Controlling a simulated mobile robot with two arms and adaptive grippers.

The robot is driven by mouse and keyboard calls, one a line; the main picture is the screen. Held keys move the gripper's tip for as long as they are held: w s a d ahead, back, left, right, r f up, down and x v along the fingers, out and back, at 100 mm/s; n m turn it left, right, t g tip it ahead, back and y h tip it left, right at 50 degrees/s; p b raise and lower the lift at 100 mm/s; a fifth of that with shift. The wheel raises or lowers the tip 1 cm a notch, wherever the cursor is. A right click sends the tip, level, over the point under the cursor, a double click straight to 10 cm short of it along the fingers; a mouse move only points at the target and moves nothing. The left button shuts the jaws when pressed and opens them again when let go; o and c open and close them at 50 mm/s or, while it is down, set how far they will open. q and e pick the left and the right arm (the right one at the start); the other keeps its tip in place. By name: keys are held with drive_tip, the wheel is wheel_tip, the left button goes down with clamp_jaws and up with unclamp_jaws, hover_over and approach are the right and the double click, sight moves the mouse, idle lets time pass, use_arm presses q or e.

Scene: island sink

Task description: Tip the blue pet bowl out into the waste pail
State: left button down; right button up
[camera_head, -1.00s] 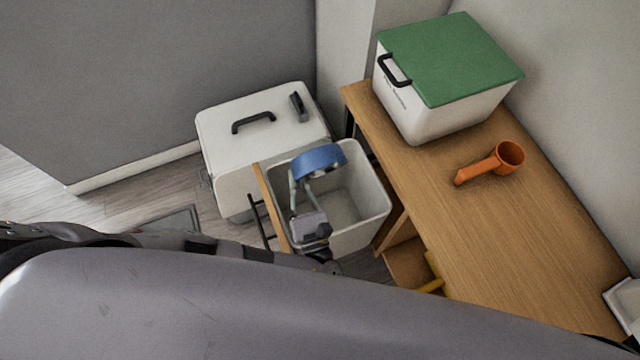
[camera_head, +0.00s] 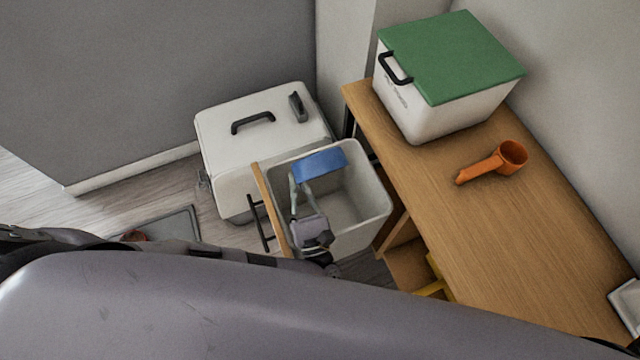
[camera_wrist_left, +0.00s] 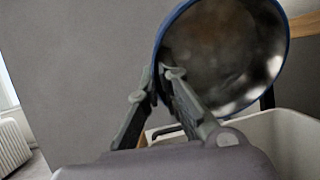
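The blue pet bowl (camera_head: 321,163) is tilted steeply over the open waste pail (camera_head: 372,212), near its back left side. In the left wrist view the bowl (camera_wrist_left: 228,50) stands nearly on edge, showing a bare-looking metallic inside and a blue rim. My left gripper (camera_head: 302,187) is shut on the bowl's rim, and its fingers (camera_wrist_left: 162,85) meet at the rim in the wrist view. The pail's light grey inside shows partly; its floor is partly hidden by the bowl and gripper. My right gripper is not in view.
A wooden drawer front with a black handle (camera_head: 258,222) borders the pail. A white lidded bin (camera_head: 225,130) stands behind left. The wooden counter (camera_head: 500,240) at right holds a green-lidded white box (camera_head: 435,105) and an orange scoop (camera_head: 495,162). A grey mat (camera_head: 175,224) lies on the floor.

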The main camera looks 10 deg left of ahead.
use_arm(q)
drive_tip(key=shift+s+d+r+t+y+b, duration=0.3)
drive_tip(key=shift+s+r+t+y+b, duration=0.15)
drive_tip(key=shift+t, duration=0.35)
idle(0.6)
drive_tip(key=shift+s+d+r+m+t, duration=0.1)
drive_tip(key=shift+s+r+m+t, duration=0.1)
drive_tip(key=shift+r+t, duration=0.35)
drive_tip(key=shift+s+d+r+m+t, duration=0.1)
drive_tip(key=shift+r+m+t, duration=0.2)
drive_tip(key=shift+r, duration=0.45)
idle(2.6)
drive_tip(key=f+g, duration=0.1)
drive_tip(key=f, duration=0.1)
drive_tip(key=w+f+g, duration=0.1)
drive_tip(key=shift+w+a+n+g+h+p, duration=0.1)
drive_tip(key=shift+a+n+g+h+p, duration=0.25)
drive_tip(key=shift+n+p, duration=0.05)
drive_tip(key=shift+a+f, duration=0.1)
drive_tip(key=shift+f, duration=0.1)
drive_tip(key=shift+w, duration=0.1)
